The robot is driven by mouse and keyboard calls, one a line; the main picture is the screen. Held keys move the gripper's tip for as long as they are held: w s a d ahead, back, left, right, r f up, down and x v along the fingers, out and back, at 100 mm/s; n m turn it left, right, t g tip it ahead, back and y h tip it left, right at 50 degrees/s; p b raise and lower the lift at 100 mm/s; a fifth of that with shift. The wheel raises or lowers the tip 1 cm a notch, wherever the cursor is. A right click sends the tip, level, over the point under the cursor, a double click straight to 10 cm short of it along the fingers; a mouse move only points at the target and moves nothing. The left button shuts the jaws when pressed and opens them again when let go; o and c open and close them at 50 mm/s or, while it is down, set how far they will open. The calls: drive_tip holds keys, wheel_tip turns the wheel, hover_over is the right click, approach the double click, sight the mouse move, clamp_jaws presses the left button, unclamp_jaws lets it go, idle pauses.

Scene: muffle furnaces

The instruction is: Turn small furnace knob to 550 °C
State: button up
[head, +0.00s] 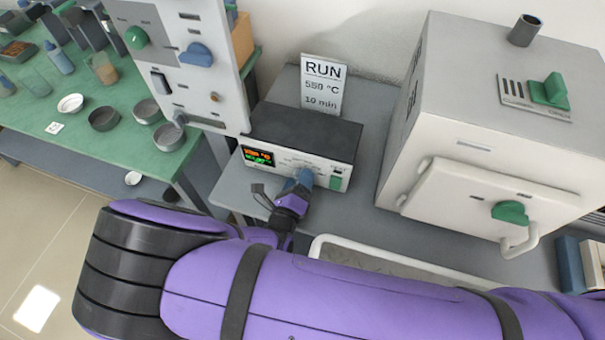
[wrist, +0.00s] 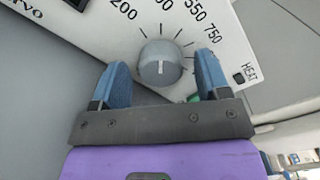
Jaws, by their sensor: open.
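The grey round knob (wrist: 160,66) has a short white mark and sits on a white panel with a printed dial. The numbers 200, 550 and 750 are readable on it; the mark's exact setting is hard to tell. My gripper (wrist: 163,60) is open, with one blue finger on each side of the knob; I cannot tell whether either touches it. In the head view, my gripper (head: 301,180) is at the front of the controller box (head: 310,135) and hides the knob. The box's orange and green display (head: 258,155) is lit but too small to read.
A sign (head: 322,85) reading RUN, 550 °C, 10 min stands behind the box. A white furnace (head: 480,130) with green handles stands to the right. A tall grey panel (head: 190,60) rises close on the left. A green bench (head: 110,150) holds bowls and beakers.

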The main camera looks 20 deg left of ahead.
drive_tip(key=c, duration=0.9)
drive_tip(key=shift+m, duration=2.9)
drive_tip(key=o, duration=0.9)
drive_tip(key=shift+s, duration=0.1)
